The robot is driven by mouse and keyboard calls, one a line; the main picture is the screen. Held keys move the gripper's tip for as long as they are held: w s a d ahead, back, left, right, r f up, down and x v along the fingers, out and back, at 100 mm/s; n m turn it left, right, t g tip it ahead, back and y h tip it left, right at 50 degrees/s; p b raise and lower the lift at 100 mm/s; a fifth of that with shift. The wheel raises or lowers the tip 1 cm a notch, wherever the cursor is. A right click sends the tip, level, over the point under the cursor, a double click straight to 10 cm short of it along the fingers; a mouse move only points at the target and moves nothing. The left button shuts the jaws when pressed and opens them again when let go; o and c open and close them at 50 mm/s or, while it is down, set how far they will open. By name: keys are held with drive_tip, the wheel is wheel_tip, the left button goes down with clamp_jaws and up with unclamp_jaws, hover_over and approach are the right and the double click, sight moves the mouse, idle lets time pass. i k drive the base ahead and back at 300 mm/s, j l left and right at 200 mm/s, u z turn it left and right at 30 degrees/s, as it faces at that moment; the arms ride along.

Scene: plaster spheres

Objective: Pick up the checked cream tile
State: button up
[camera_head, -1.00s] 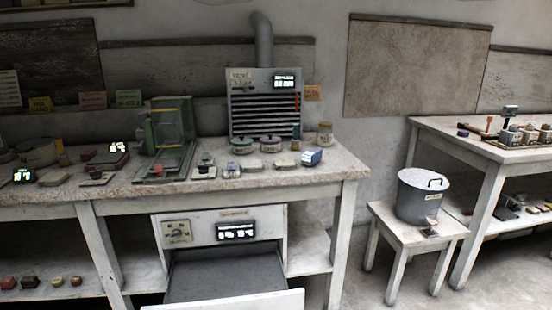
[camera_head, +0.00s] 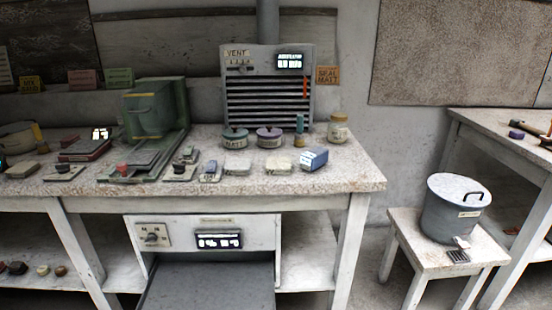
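Two pale cream slabs, the left one (camera_head: 237,168) and the right one (camera_head: 278,167), lie on the speckled worktop (camera_head: 350,180) near its front edge. They are too small to show whether either is checked. A small dark piece with light grid lines (camera_head: 457,256) lies on the low stool (camera_head: 490,252), in front of a lidded grey pot (camera_head: 452,210). I cannot tell which piece is the checked cream tile. My gripper is not in view.
A blue-and-white box (camera_head: 314,158), two round tins (camera_head: 270,137) and a jar (camera_head: 338,128) stand near the slabs. A green press (camera_head: 150,120) is to the left. Floor shows between worktop and stool.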

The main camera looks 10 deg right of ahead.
sight(281, 164)
drive_tip(key=i+l+u, duration=0.1)
drive_tip(key=l, duration=0.25)
drive_tip(key=i+l+u, duration=0.15)
drive_tip(key=l, duration=0.2)
drive_tip(key=i+l+u, duration=0.1)
drive_tip(key=l, duration=0.3)
drive_tip(key=i+l, duration=0.1)
drive_tip(key=i, duration=0.45)
